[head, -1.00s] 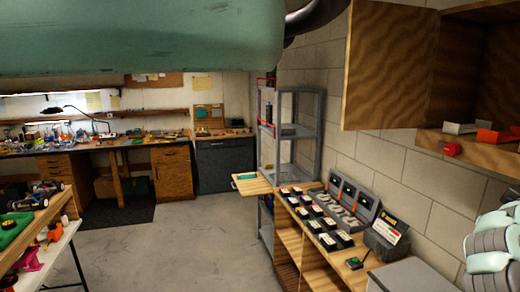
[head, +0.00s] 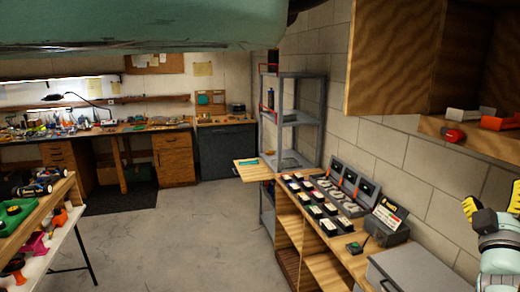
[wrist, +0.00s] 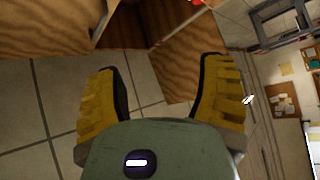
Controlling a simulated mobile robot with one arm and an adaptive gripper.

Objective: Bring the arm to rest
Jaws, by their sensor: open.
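My gripper (head: 492,200) shows at the right edge of the head view, its yellow finger pads raised and spread apart. In the wrist view my gripper (wrist: 160,95) is open, with a wide gap between its two yellow pads and nothing held between them. Behind the gap are the block wall and a wooden cabinet (wrist: 185,60). My gripper touches nothing that I can see.
The wooden wall cabinet (head: 395,55) hangs at the upper right. Below it a wooden shelf unit (head: 290,228) carries several small dark boxes and a charger case (head: 385,222). A grey metal rack (head: 299,125) stands behind. The concrete floor (head: 180,235) is clear in the middle.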

